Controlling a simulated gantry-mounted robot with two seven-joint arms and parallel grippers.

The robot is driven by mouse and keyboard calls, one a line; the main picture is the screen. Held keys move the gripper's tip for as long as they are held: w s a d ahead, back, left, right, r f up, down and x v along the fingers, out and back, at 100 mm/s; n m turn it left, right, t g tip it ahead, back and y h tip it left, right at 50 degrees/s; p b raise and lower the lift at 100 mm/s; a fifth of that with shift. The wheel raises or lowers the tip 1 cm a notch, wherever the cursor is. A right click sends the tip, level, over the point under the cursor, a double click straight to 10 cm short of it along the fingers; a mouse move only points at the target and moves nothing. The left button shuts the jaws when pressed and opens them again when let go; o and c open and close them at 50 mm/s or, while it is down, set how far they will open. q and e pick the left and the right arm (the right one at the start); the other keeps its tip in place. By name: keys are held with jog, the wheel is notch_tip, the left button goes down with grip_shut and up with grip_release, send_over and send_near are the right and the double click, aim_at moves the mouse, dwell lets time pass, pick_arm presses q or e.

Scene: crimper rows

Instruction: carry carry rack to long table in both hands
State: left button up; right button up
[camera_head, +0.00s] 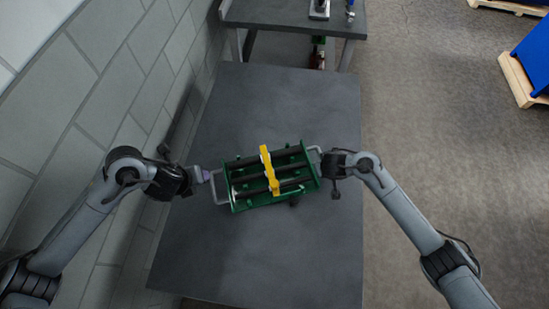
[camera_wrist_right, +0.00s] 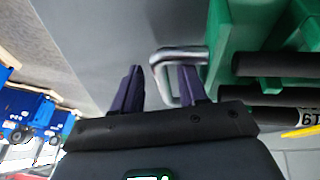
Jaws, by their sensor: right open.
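The carry rack (camera_head: 240,206) is a green frame with dark rods and a yellow piece across its middle. It sits over the dark grey table (camera_head: 270,100), with a grey handle at each end. My left gripper (camera_head: 207,176) is at the left handle (camera_head: 222,203); its jaw gap is too small to judge. My right gripper (camera_head: 322,164) is at the right handle (camera_head: 318,150). In the right wrist view its purple fingers (camera_wrist_right: 158,88) are apart, with the handle's outer bar (camera_wrist_right: 158,72) between them and one finger inside the loop.
Another dark table (camera_head: 300,14) with small tools stands beyond the far end. A block wall (camera_head: 90,110) runs along the left. Blue bins on pallets (camera_head: 525,85) stand at far right. The table's far part and the floor on the right (camera_head: 430,110) are clear.

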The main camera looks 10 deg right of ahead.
jog(key=shift+s+a+r, duration=0.15)
jog(key=shift+s+r, duration=0.05)
jog(key=shift+r, duration=0.1)
jog(key=v, duration=1.1)
jog(key=shift+r, duration=0.1)
dwell(0.4)
